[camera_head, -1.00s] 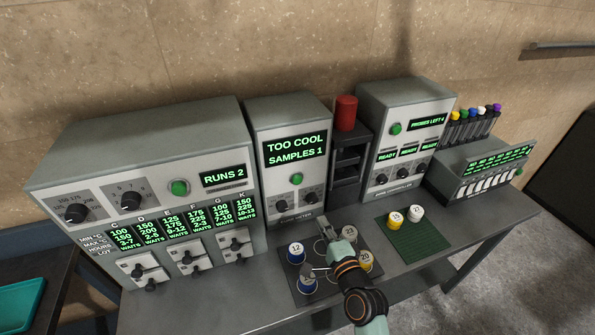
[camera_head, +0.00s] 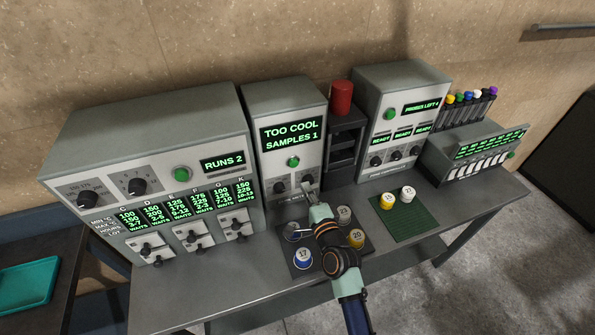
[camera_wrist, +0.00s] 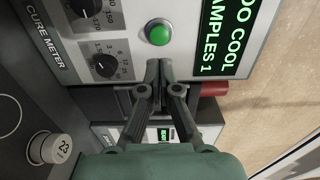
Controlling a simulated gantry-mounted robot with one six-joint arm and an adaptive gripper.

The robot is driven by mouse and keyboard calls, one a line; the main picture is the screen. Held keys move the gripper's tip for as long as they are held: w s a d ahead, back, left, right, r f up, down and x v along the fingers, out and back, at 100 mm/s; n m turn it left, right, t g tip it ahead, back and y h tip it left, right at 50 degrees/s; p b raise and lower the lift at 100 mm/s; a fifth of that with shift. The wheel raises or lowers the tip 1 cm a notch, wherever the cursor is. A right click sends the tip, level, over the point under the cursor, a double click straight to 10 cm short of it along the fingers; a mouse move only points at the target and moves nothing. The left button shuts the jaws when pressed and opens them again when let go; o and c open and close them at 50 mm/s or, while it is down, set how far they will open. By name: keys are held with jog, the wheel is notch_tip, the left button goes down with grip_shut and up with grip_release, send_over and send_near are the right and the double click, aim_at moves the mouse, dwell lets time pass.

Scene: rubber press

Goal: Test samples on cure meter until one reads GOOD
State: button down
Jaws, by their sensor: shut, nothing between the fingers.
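The cure meter (camera_head: 290,105) is a grey box whose green display reads TOO COOL, SAMPLES 1. It has a green button (camera_head: 293,162) above two dark knobs. My gripper (camera_head: 309,188) is shut and empty at the lower front of the meter, close to its right knob. Contact is unclear. Numbered samples sit on a dark mat: 17 (camera_head: 303,259), 20 (camera_head: 356,238), 23 (camera_head: 344,215); another is partly behind my arm.
A green mat (camera_head: 412,229) holds a yellow sample (camera_head: 388,201) and a white one (camera_head: 408,194). A red cylinder (camera_head: 341,97) tops a dark rack right of the meter. A press cabinet (camera_head: 150,160) reading RUNS 2 stands left; a probe controller (camera_head: 402,115) stands right. The front table strip is clear.

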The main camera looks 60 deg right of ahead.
aim_at(294, 164)
jog(key=b+x, duration=0.1)
jog(key=x, duration=0.7)
jog(key=shift+w+f+b, duration=0.1)
jog(key=shift+w+b, duration=0.05)
jog(key=shift+b, duration=0.2)
jog(key=shift+b+x, duration=0.55)
jog(key=shift+x, duration=0.35)
jog(key=shift+s+a+p, duration=0.3)
jog(key=shift+s+p, duration=0.05)
jog(key=shift+p, duration=0.2)
jog(key=p+v, duration=0.2)
jog(key=v, duration=1.1)
jog(key=shift+s+p, duration=0.15)
jog(key=shift+p, duration=0.15)
